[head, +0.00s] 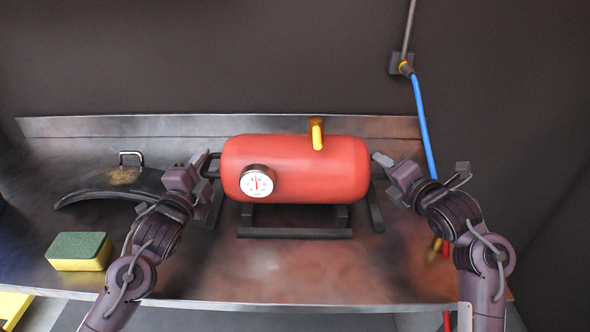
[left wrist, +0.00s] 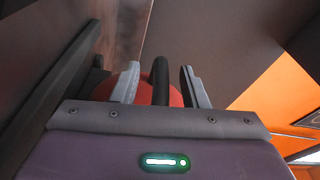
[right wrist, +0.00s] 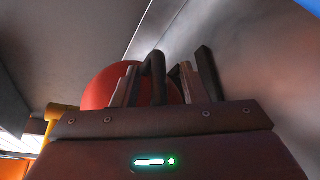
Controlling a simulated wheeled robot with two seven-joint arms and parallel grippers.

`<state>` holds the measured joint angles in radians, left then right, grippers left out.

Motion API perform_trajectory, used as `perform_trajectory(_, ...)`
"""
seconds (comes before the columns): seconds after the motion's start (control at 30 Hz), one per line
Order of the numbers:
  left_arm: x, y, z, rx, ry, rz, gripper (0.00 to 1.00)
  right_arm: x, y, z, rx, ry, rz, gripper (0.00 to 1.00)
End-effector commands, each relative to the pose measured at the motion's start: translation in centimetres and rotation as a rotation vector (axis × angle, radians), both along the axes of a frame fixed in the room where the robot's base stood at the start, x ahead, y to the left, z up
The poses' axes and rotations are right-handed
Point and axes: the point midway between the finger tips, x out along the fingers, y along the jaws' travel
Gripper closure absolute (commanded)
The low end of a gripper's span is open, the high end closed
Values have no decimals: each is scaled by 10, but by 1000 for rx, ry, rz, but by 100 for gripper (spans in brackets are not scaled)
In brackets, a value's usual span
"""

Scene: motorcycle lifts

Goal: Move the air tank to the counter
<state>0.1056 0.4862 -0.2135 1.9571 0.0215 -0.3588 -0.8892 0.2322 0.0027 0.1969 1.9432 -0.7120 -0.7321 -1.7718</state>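The red air tank (head: 296,165) lies on its side over the metal counter (head: 270,272), on a black frame whose feet appear to rest on the surface. It has a round white gauge and a yellow fitting on top. My left gripper (head: 200,168) is at the tank's left end; in the left wrist view its fingers (left wrist: 160,85) stand apart on either side of a black handle bar. My right gripper (head: 385,170) is at the right end; in the right wrist view its fingers (right wrist: 156,85) stand apart around the other black handle. Neither pair looks closed.
A green and yellow sponge (head: 80,251) is at the counter's front left. A dark curved part (head: 112,188) lies behind it. A blue hose (head: 422,120) hangs at the right from a wall fitting. The counter in front of the tank is clear.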

Motion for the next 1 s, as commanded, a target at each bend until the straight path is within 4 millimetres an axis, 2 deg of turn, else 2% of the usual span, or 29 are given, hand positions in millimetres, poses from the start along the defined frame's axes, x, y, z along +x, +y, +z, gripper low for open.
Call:
perform_trajectory(0.37,6,-1,0,0,0,-1,60,6,2,-2,0,1,-1,60)
perform_trajectory(0.7,6,-1,0,0,0,0,100,6,2,-2,0,1,-1,100)
perform_trajectory(1.0,6,-1,0,0,1,0,100,6,2,-2,-1,2,-1,100)
